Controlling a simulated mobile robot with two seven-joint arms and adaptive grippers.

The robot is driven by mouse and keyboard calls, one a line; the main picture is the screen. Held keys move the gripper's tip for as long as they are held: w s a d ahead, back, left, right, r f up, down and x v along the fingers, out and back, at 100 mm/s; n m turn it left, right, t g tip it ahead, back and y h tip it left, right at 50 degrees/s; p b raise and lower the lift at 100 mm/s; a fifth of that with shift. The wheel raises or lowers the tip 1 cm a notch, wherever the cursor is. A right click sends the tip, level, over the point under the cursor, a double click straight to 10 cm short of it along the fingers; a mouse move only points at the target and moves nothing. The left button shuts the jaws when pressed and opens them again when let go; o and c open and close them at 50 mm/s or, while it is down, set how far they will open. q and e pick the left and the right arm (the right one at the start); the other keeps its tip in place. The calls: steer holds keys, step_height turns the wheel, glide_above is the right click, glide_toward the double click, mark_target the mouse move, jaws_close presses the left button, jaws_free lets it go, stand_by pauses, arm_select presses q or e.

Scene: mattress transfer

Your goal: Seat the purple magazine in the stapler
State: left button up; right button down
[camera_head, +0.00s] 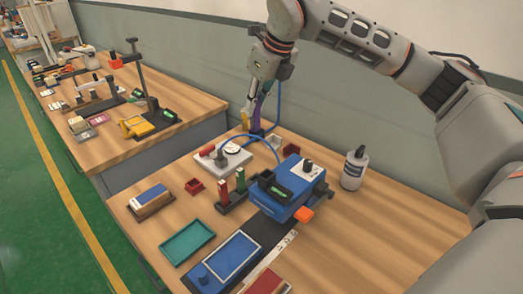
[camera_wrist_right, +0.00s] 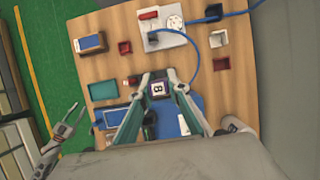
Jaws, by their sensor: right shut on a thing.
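My right gripper (camera_head: 252,117) is shut on the purple magazine (camera_head: 258,112), held upright above the back of the table near the white socket block. In the right wrist view, the magazine's end (camera_wrist_right: 158,88), marked with a light letter, sits between the two fingertips. The blue stapler (camera_head: 277,203) stands to the right and nearer, apart from the magazine. It has a white top plate, a dark opening and an orange part at its side. In the right wrist view the fingers partly hide it. My left gripper (camera_wrist_right: 70,120) shows at that view's left, fingers apart and empty.
A holder (camera_head: 233,202) with red and green upright pieces stands left of the stapler. A blue cable runs from the white block (camera_head: 222,160). A white bottle (camera_head: 354,169) stands at right. A teal tray (camera_head: 188,243) lies at front left. Bare wood lies right of the stapler.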

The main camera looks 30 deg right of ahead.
steer(key=s+a+r, duration=0.3)
steer(key=s+r, duration=0.7)
steer(key=s, duration=0.1)
steer(key=shift+s+f, duration=0.2)
steer(key=shift+f, duration=4.7)
steer(key=shift+s+f, duration=0.15)
steer(key=shift+f, duration=4.7)
steer(key=shift+f+b, duration=0.1)
steer(key=shift+b, duration=0.25)
steer(key=shift+f, duration=0.15)
steer(key=c, duration=1.9)
jaws_free()
